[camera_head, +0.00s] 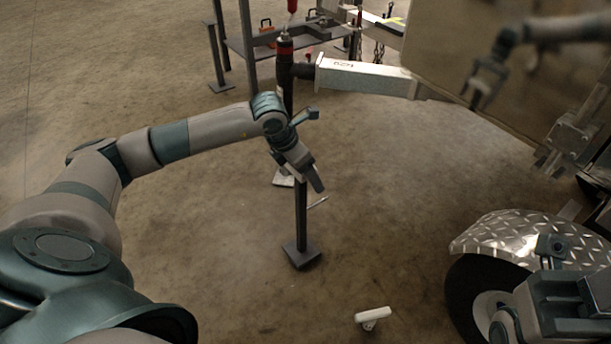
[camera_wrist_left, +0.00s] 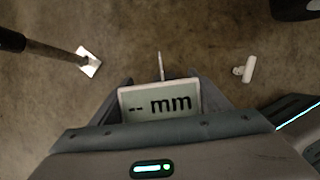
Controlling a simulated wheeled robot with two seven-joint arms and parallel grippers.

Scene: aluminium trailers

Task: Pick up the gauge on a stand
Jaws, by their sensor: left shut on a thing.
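The gauge on a stand has a dark upright post (camera_head: 301,215) on a square dark base (camera_head: 302,253). My left gripper (camera_head: 316,180) is shut on the gauge at the top of the post and hides most of it in the head view. In the left wrist view the gauge's display (camera_wrist_left: 160,101), reading "-- mm", sits between the fingers. A thin probe (camera_wrist_left: 161,66) sticks out beyond it. The post is upright; I cannot tell whether the base touches the floor. Part of my right arm shows at the lower right, with its fingertips unclear.
The trailer's pale drawbar (camera_head: 365,78) and dark jack post (camera_head: 285,80) are just behind my left gripper. A trailer wheel (camera_head: 470,290) under a chequered fender (camera_head: 510,233) stands at right. A small white object (camera_head: 372,318) lies on the floor.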

